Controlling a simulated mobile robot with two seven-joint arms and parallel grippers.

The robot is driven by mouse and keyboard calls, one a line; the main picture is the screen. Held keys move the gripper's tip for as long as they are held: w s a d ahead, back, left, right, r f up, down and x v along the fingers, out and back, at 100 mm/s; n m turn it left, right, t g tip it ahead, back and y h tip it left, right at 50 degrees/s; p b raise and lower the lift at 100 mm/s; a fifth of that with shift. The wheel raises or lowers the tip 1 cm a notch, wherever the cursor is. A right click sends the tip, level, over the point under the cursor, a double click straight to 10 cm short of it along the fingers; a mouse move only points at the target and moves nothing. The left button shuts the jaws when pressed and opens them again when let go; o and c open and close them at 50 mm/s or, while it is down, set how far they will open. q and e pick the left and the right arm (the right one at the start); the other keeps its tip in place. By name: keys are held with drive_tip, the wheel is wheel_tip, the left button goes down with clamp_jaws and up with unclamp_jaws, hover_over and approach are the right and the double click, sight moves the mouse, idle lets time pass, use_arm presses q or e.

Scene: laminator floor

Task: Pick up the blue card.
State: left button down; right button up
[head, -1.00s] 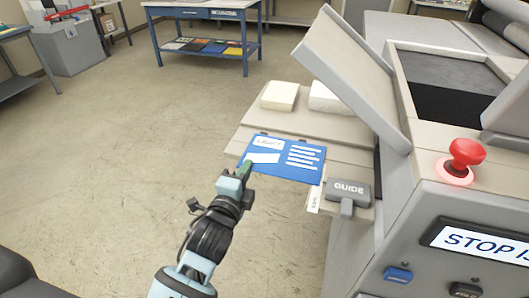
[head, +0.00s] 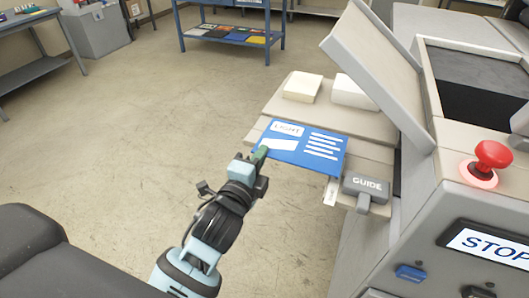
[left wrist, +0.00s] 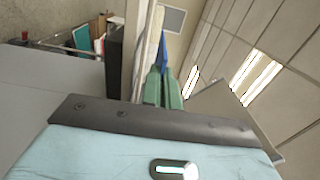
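The blue card (head: 303,147) carries white print reading LIGHT and white lines. In the head view it is over the front of the beige feed shelf (head: 262,118), beside the grey GUIDE block (head: 367,187). My left gripper (head: 260,157) is shut on the card's near left edge with its green fingertips. In the left wrist view, the green fingers (left wrist: 163,90) are close together, with the blue card (left wrist: 163,52) seen edge-on beyond them. The card looks slightly raised, but I cannot tell whether all of it is clear of the shelf. My right gripper is not in view.
Two pale stacks (head: 302,88) lie farther back on the shelf. A tilted grey panel (head: 375,75) rises beside them. The machine with a red stop button (head: 490,156) is at the right. A blue table (head: 232,32) stands far back; open floor lies left of the shelf.

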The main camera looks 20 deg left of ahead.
use_arm(q)
drive_tip(key=s+r, duration=0.1)
drive_tip(key=s, duration=1.2)
drive_tip(key=shift+r, duration=0.15)
drive_tip(key=s+a+f, duration=0.1)
drive_tip(key=a+f, duration=0.2)
drive_tip(key=f, duration=0.2)
drive_tip(key=shift+a+f+y, duration=0.15)
drive_tip(key=shift+a+y, duration=0.15)
drive_tip(key=shift+a, duration=0.1)
drive_tip(key=shift+s, duration=0.1)
